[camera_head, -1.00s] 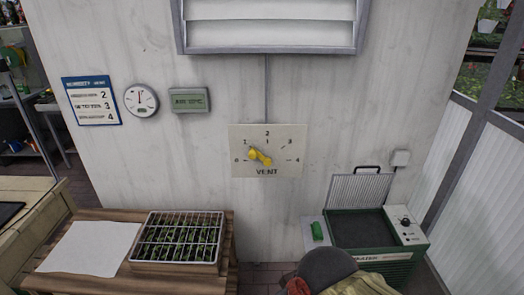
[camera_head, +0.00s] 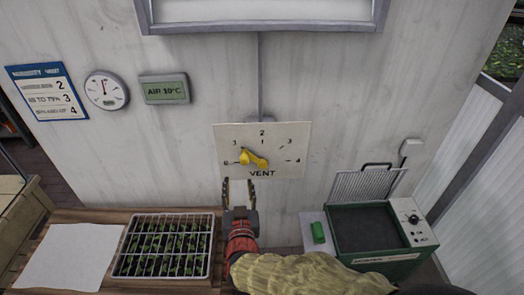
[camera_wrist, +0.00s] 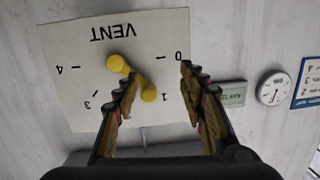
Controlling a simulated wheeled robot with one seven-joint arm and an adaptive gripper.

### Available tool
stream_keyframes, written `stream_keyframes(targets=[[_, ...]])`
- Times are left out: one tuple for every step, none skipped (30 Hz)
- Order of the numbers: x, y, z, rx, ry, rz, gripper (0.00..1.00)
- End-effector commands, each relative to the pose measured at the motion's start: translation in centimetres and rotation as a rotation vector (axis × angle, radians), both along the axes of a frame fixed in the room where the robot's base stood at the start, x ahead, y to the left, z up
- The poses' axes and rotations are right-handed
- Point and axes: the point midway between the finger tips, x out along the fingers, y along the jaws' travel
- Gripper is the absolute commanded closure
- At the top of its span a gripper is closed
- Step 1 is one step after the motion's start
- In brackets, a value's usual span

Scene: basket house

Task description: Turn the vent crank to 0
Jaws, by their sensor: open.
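The vent crank (camera_head: 254,158) is yellow, with a hub near the middle of a pale plate (camera_head: 284,167) marked VENT and 0 to 4. Its arm slants up and left from the hub, pointing at about the 1 mark. My gripper (camera_head: 239,185) is open and empty, fingers pointing up just below the plate's lower left edge. In the wrist view the plate appears upside down, and the crank knob (camera_wrist: 149,93) shows between my open fingers (camera_wrist: 159,72). The left finger covers part of the crank arm. I see no contact.
A humidity chart (camera_head: 46,92), a round gauge (camera_head: 107,90) and an AIR 19°C display (camera_head: 165,90) hang on the wall. Below stand a wooden table (camera_head: 62,216) with a seedling tray (camera_head: 116,270) and a green heater-like box (camera_head: 400,265) with an open lid.

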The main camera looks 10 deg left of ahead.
Motion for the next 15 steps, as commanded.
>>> stream_keyframes(targets=[[0.4,-0.6,1.3,0.005,-0.045,-0.027,0.58],[0.5,-1.0,1.9,0.005,-0.07,-0.041,0.58],[0.7,-1.4,2.6,0.005,-0.096,-0.055,0.58],[0.7,-1.6,3.0,0.003,-0.112,-0.063,0.58],[0.8,-1.7,3.3,0.002,-0.125,-0.067,0.58],[0.9,-1.8,3.6,-0.001,-0.137,-0.071,0.58],[1.1,-1.8,3.7,-0.004,-0.144,-0.074,0.58],[1.3,-1.8,3.8,-0.008,-0.146,-0.074,0.58],[1.6,-1.7,3.7,-0.01,-0.145,-0.074,0.58],[1.9,-1.6,3.7,-0.009,-0.145,-0.073,0.58],[2.3,-1.5,3.7,-0.009,-0.145,-0.073,0.58],[2.8,-1.4,3.6,-0.01,-0.145,-0.073,0.58],[3.3,-1.3,3.6,-0.01,-0.145,-0.073,0.58],[3.8,-1.3,3.6,-0.009,-0.144,-0.074,0.58],[4.4,-1.0,3.6,-0.009,-0.144,-0.073,0.58]])
